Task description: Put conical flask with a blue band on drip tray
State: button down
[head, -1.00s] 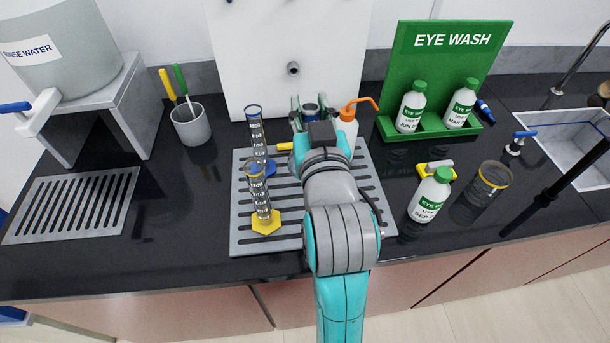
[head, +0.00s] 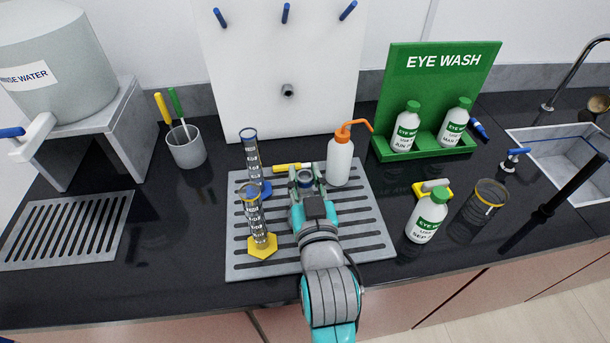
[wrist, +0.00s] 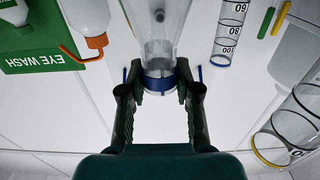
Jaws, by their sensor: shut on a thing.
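The conical flask is clear glass with a blue band at its neck; in the wrist view its body (wrist: 165,35) hangs between the fingers, and in the head view its banded mouth (head: 305,178) shows. My gripper (wrist: 160,88) is shut on its neck at the blue band; in the head view my gripper (head: 307,190) is over the middle slotted grey tray (head: 360,235). The flask appears upright; my gripper hides its base, so I cannot tell whether it touches the tray. Another slotted grey tray (head: 70,228) lies at the left. I cannot tell which one is the drip tray.
Two measuring cylinders, blue-footed (head: 252,155) and yellow-footed (head: 256,215), stand just left of my gripper. A wash bottle (head: 340,160) stands behind right. A yellow-handled object (head: 290,167) lies behind it. An eye-wash bottle (head: 426,218) and a beaker (head: 482,200) stand right.

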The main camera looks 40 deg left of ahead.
jog(key=c, duration=0.8)
grip_release()
jog(key=shift+f, duration=0.1)
jog(key=shift+d, duration=0.1)
jog(key=v, duration=1.1)
jog(key=shift+s+d, duration=0.25)
jog(key=shift+s, duration=0.1)
